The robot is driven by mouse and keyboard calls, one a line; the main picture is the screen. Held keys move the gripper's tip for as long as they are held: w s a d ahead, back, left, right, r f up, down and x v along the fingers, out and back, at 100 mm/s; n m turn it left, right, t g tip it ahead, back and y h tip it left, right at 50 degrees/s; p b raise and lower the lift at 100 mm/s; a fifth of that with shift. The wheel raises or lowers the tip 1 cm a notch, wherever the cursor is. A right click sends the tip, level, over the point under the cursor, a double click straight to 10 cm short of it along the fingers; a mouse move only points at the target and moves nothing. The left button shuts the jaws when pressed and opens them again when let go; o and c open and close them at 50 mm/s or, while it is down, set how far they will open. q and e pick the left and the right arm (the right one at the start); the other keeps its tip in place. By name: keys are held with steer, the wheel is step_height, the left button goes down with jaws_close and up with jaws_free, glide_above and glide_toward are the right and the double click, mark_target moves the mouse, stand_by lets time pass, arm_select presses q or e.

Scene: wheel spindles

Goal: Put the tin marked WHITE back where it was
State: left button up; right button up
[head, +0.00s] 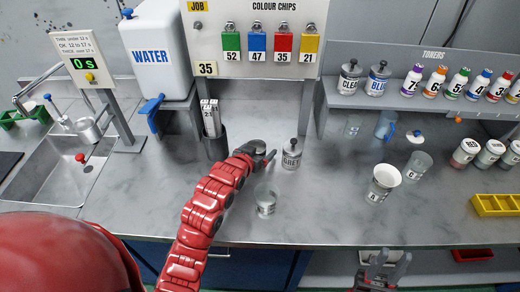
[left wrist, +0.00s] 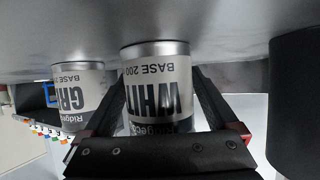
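The tin marked WHITE (left wrist: 158,85) shows large in the left wrist view, its lettering upside down. My left gripper (left wrist: 158,90) has one finger on each side of it; I cannot tell whether they press on it. In the head view my left gripper (head: 264,152) is over the counter, just left of the tin marked GREY (head: 291,156), and the WHITE tin is not clearly seen there. The GREY tin also stands beside WHITE in the left wrist view (left wrist: 80,92). My right gripper (head: 383,262) is open and empty by the counter's front edge.
A dark holder with cards (head: 214,146) stands left of my left gripper. A clear beaker (head: 266,202) stands in front. Tins CLEAR (head: 349,77) and BLUE (head: 378,78) sit on the toner shelf (head: 420,103). Cups (head: 384,183) stand to the right.

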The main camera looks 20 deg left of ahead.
arm_select(q)
steer(key=shift+o, duration=0.2)
steer(key=shift+r, duration=0.2)
steer(key=shift+s, duration=0.3)
steer(key=v, duration=0.6)
steer(key=shift+a+r+b, duration=0.1)
steer(key=shift+r+b, duration=0.1)
steer(key=shift+b, duration=0.1)
steer(key=p+v, duration=0.4)
steer(key=p, duration=0.1)
steer(key=shift+r, duration=0.25)
steer(key=shift+s+p, duration=0.55)
steer(key=shift+p, duration=0.3)
steer(key=shift+f, duration=0.1)
